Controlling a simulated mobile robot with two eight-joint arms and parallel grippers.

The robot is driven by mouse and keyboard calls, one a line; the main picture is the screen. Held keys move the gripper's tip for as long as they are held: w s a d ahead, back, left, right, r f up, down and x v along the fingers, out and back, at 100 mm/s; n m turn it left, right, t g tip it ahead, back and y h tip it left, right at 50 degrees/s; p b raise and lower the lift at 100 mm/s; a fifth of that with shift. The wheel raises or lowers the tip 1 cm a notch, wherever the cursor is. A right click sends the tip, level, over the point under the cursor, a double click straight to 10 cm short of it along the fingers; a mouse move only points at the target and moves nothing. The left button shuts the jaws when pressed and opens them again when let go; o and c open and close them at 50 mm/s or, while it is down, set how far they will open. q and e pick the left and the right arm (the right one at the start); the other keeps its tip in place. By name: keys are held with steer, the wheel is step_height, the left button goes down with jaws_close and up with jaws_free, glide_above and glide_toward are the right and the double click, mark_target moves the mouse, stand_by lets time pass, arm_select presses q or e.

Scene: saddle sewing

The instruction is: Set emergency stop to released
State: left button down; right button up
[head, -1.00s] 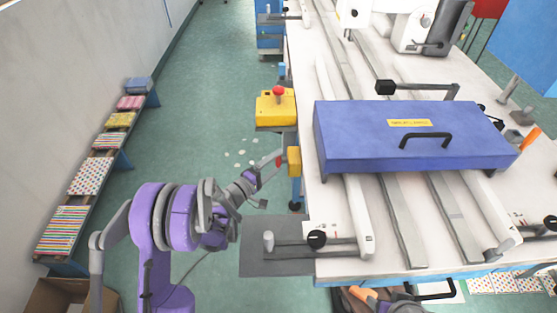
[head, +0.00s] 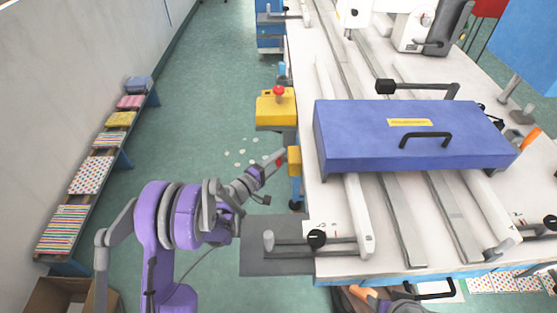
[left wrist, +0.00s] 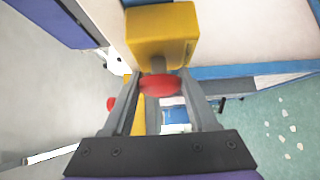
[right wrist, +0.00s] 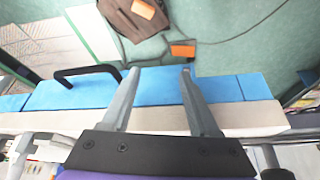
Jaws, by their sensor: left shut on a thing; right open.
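The emergency stop is a red mushroom button (left wrist: 158,85) on a yellow box (left wrist: 163,32). In the head view the yellow box (head: 294,162) is fixed to the table's left side. My left gripper (head: 277,160) reaches it from the left. In the left wrist view my left gripper (left wrist: 162,88) has its fingers on both sides of the red button and is shut on it. The fingers cover most of the button in the head view. My right gripper (right wrist: 156,70) is open and empty, over the table's front edge.
Another yellow box (head: 276,110) with a red button on top stands farther along the table's left side. A blue cover with a black handle (head: 370,135) lies over the rails. Green floor between is open.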

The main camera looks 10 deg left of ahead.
arm_select(q)
steer(key=shift+s+a+b, duration=0.15)
steer(key=shift+a+b, duration=0.2)
steer(key=shift+a, duration=0.15)
steer(key=shift+c, duration=1)
jaws_free()
steer(key=shift+a, duration=0.15)
steer(key=v, duration=1.1)
steer(key=shift+b, duration=0.3)
